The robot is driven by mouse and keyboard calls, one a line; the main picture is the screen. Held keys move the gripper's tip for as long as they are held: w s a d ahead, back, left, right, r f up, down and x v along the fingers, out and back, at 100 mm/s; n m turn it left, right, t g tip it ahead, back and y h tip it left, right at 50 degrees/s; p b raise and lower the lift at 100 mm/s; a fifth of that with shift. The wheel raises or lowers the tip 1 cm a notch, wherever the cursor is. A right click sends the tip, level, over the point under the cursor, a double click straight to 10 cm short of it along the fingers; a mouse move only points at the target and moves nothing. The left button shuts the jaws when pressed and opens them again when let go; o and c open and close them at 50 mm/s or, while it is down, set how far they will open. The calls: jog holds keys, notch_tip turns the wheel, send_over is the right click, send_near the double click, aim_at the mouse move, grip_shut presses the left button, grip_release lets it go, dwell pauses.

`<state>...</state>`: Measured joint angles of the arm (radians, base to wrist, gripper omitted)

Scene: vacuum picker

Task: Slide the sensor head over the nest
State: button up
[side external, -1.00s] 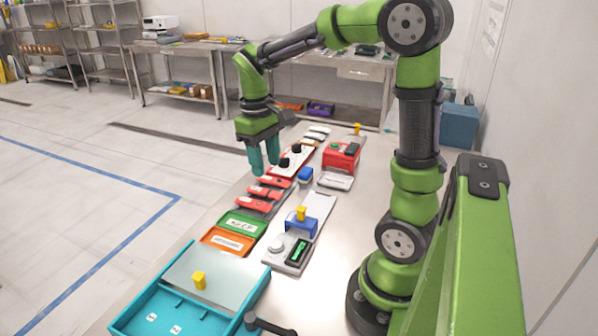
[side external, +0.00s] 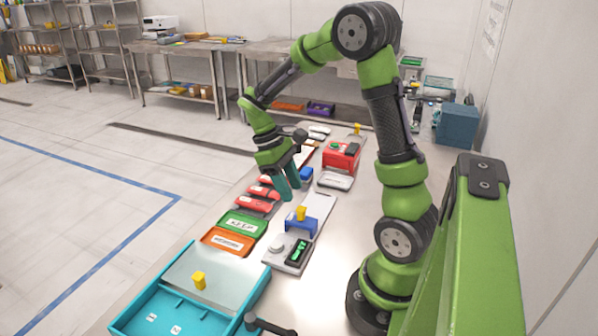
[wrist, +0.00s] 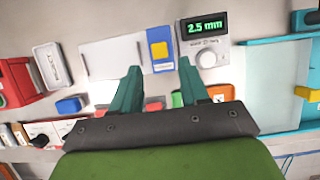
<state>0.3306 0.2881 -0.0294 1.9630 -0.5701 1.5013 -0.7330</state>
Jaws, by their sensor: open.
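The sensor head looks to be the blue bridge-shaped block with a yellow grip (side external: 301,223). It stands at the near end of a flat white plate (side external: 318,207), beside a grey gauge box (side external: 288,254) with a knob and green display. In the wrist view the yellow-and-blue head (wrist: 160,49) lies beyond my fingertips, between the white plate (wrist: 112,58) and the gauge reading 2.5 mm (wrist: 206,27). I cannot make out a separate nest. My gripper (side external: 291,187) is open and empty, above and behind the head; its fingers also show in the wrist view (wrist: 160,70).
A teal tray (side external: 257,291) with a yellow-knobbed lid stands at the near end. Green (side external: 243,224) and orange (side external: 229,241) labelled trays and several red tools line the left edge. A red box (side external: 341,157) and a small blue block (side external: 306,174) stand farther back.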

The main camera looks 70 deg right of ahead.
aim_at(300, 210)
jog(key=x, duration=0.6)
jog(key=shift+s+f, duration=0.1)
jog(key=shift+f, duration=0.15)
grip_shut()
